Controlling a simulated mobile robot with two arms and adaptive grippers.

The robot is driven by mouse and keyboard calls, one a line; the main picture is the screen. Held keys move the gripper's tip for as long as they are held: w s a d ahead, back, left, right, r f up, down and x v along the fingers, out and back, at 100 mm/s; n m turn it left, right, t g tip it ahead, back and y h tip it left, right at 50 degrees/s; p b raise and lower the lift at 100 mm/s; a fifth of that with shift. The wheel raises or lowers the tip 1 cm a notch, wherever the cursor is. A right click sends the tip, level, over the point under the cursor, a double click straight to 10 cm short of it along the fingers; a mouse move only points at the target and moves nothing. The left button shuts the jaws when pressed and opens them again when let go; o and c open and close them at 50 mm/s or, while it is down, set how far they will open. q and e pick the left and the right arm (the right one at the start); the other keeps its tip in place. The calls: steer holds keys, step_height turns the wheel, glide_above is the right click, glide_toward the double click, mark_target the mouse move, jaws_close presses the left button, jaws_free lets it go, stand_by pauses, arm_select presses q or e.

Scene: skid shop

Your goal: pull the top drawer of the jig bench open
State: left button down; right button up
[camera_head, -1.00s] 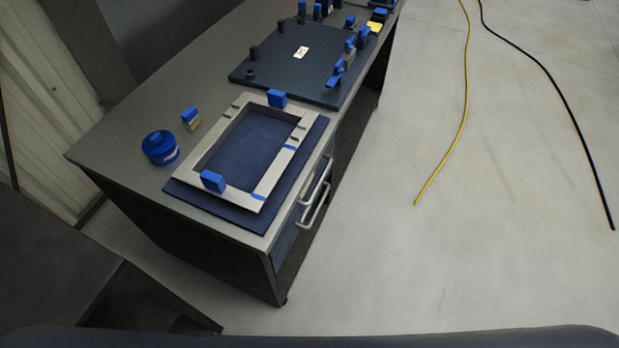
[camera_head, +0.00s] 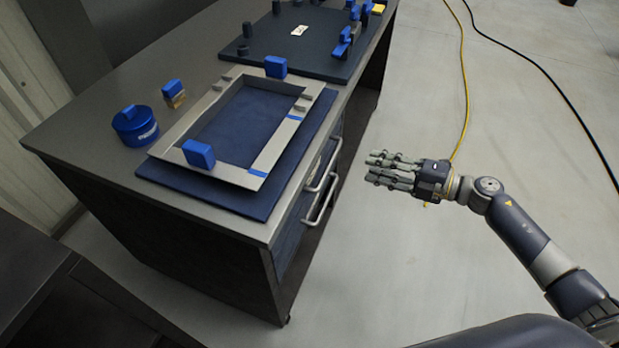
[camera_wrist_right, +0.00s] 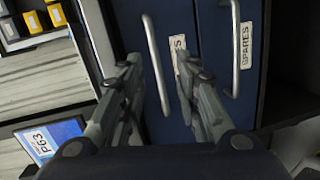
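The jig bench (camera_head: 130,182) stands at the left in the head view, with two bar handles on its drawer front. The top drawer's handle (camera_head: 322,170) is above the lower handle (camera_head: 323,200). Both drawers look shut. My right gripper (camera_head: 371,169) is open and empty, a short way right of the handles. In the right wrist view my open fingers (camera_wrist_right: 158,72) point at the blue drawer fronts. The picture is turned sideways; the top handle (camera_wrist_right: 152,48) appears between the fingers, not gripped, and the lower handle (camera_wrist_right: 236,50) to the right. My left gripper is not in view.
On the bench top are a pale frame (camera_head: 222,168) with blue clamps, a blue round tin (camera_head: 135,128) and a dark fixture plate (camera_head: 300,50). A yellow cable (camera_head: 464,80) and a black cable (camera_head: 540,75) lie on the floor. The floor right of the bench is otherwise clear.

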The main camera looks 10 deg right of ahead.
mark_target(330, 161)
steer(key=w+a+n, duration=0.1)
steer(key=a, duration=0.2)
steer(key=w+a+g, duration=0.1)
steer(key=w+a, duration=0.1)
steer(key=a, duration=0.2)
steer(key=w+a+f+n+g, duration=0.1)
steer(key=w+a, duration=0.1)
steer(key=a, duration=0.1)
steer(key=shift+a+n+y, duration=0.3)
steer(key=shift+a, duration=0.1)
steer(key=shift+c, duration=0.5)
steer(key=shift+s, duration=0.1)
jaws_close()
